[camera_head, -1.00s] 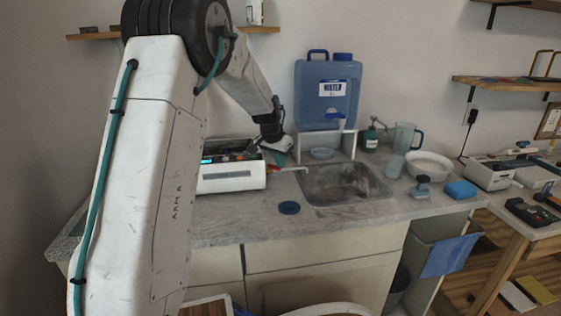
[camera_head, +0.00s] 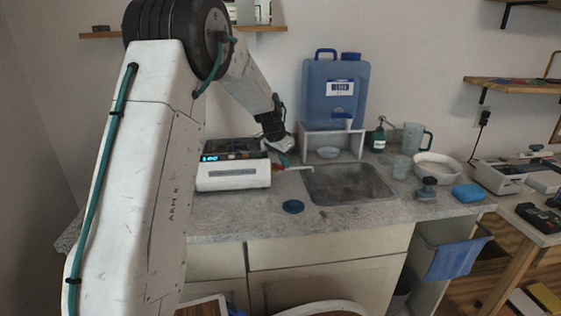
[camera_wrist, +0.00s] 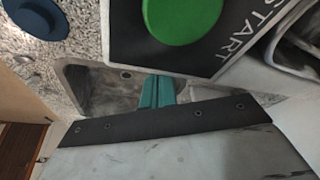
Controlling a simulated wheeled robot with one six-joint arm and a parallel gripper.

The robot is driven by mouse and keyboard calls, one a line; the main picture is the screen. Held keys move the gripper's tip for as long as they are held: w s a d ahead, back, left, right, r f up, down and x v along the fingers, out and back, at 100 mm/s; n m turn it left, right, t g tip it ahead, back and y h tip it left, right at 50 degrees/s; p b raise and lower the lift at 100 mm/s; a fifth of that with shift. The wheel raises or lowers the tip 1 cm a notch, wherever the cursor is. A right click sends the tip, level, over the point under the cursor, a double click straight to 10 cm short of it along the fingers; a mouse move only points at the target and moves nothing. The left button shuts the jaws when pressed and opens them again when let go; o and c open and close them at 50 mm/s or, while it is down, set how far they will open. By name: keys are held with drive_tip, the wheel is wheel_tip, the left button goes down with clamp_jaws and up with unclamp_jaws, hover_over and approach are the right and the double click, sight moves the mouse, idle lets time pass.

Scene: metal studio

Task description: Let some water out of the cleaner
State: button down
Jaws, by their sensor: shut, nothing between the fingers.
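The cleaner (camera_head: 233,176) is a white box with a dark top and a lit blue display, standing on the counter left of the sink. A pale spout (camera_head: 300,167) reaches from its right side toward the sink, with a small red-orange part near its root. My gripper (camera_head: 284,160) is shut and empty, its teal fingertips pointing down close to the spout; I cannot tell whether they touch it. In the wrist view the teal fingers (camera_wrist: 157,92) are together over the sink. A dark panel with a green START button (camera_wrist: 182,18), apparently the cleaner's, is very close to the camera.
The grey sink (camera_head: 350,184) is right of the cleaner. A blue water container (camera_head: 335,95) stands on a white stand behind it. A round blue lid (camera_head: 293,206) lies on the counter in front. A white bowl (camera_head: 437,168) and blue sponge (camera_head: 468,193) are farther right.

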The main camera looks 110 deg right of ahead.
drive_tip(key=m, duration=0.1)
drive_tip(key=w+m+y, duration=0.1)
drive_tip(key=m, duration=0.3)
drive_tip(key=shift+w+a+y, duration=0.3)
drive_tip(key=shift+w+a, duration=0.05)
drive_tip(key=shift+w, duration=0.25)
idle(0.5)
